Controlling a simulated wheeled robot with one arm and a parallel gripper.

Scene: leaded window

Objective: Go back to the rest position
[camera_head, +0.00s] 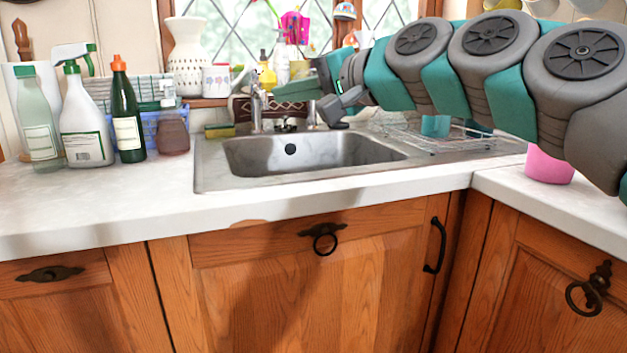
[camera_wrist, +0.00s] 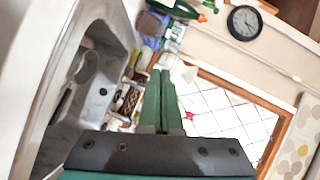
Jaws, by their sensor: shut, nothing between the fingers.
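My gripper (camera_head: 298,91) is at the end of my arm, which reaches in from the right in the head view. It is above the back edge of the sink (camera_head: 300,155), near the tap (camera_head: 257,105). In the wrist view, the two green fingers of my gripper (camera_wrist: 162,78) lie side by side, shut and empty. The sink also shows in the wrist view (camera_wrist: 100,100), on the left. My arm hides part of the window and the counter's back right.
Several bottles, including a dark green bottle (camera_head: 127,115), stand on the left counter. A wire dish rack (camera_head: 430,140) is right of the sink, under my arm. A pink pot (camera_head: 549,166) stands on the right counter. The front counter (camera_head: 120,205) is clear.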

